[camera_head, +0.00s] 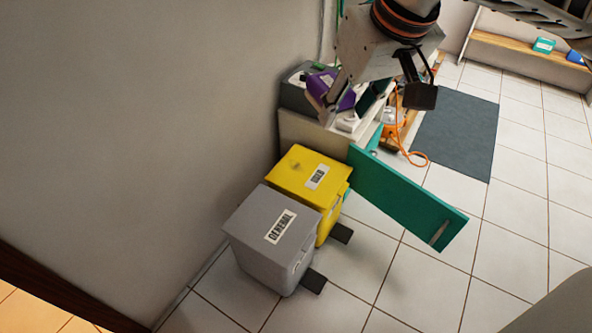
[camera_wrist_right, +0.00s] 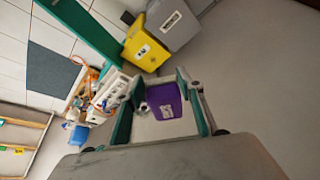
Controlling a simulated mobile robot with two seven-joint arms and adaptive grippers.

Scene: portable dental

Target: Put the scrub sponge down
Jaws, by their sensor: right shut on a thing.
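The scrub sponge (camera_wrist_right: 166,101) appears to be the purple block with a white label, between the fingers of my right gripper (camera_wrist_right: 160,97) in the right wrist view. In the head view the purple sponge (camera_head: 346,99) shows at my right gripper (camera_head: 340,103), near the wall. The gripper is shut on it and holds it above the cluttered counter (camera_head: 297,126). The gripper hides part of the counter top. My left gripper is not in view.
A grey bin marked GENERAL (camera_head: 257,222) and a yellow bin (camera_head: 296,170) stand by the wall. A teal door panel (camera_head: 405,196) stands open into the room. An orange cable (camera_head: 418,160) hangs beside the counter. A dark mat (camera_head: 455,132) lies on the tiled floor.

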